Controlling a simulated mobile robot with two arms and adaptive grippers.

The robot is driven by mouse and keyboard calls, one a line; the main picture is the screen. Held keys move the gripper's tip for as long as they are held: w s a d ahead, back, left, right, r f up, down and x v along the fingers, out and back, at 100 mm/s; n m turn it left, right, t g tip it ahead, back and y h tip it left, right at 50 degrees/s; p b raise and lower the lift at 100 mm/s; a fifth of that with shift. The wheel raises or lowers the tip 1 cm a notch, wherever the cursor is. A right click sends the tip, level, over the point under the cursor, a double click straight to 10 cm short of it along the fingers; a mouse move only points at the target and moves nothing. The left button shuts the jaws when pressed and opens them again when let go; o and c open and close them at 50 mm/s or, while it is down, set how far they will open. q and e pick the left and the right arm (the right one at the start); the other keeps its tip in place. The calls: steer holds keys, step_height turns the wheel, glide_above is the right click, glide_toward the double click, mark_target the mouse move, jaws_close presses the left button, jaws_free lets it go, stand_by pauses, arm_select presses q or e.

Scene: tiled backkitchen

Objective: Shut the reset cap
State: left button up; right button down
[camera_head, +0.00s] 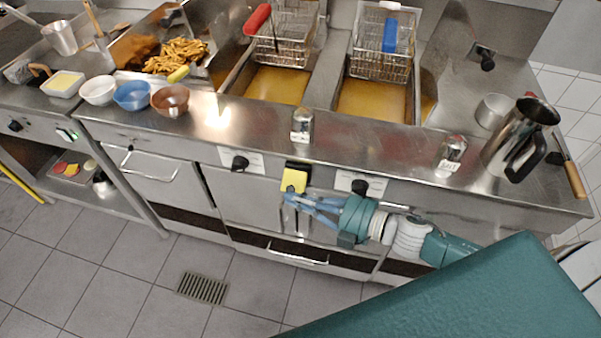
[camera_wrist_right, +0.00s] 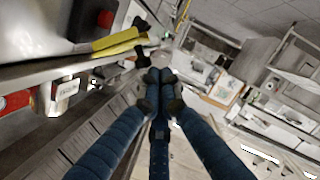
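The yellow reset cap (camera_head: 293,181) is on the front panel of the fryer counter, with a black part at its top. In the right wrist view the yellow cap (camera_wrist_right: 118,40) stands out from the panel as an open flap. A red button (camera_wrist_right: 105,18) on a black block shows uncovered beside it. My right gripper (camera_head: 291,200) is just below the cap in the head view. Its blue fingers come together at the tips (camera_wrist_right: 158,76) with nothing visible between them. I cannot tell whether it touches the cap. My left gripper is not in view.
Black knobs (camera_head: 240,163) flank the cap on the panel. Shakers (camera_head: 302,125) and a steel jug (camera_head: 521,140) stand on the counter above. Fryer baskets (camera_head: 285,38) are behind. The tiled floor (camera_head: 120,285) in front is clear, with a drain grate (camera_head: 202,288).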

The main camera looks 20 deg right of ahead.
step_height(320, 180, down, 6)
steer(key=w+d+n+t+b, duration=0.1)
steer(key=w+n+b, duration=0.1)
steer(key=b, duration=0.3)
steer(key=shift+f+n+b, duration=0.2)
steer(key=shift+n+b, duration=0.2)
steer(key=shift+n, duration=0.5)
steer(key=shift+d, duration=0.15)
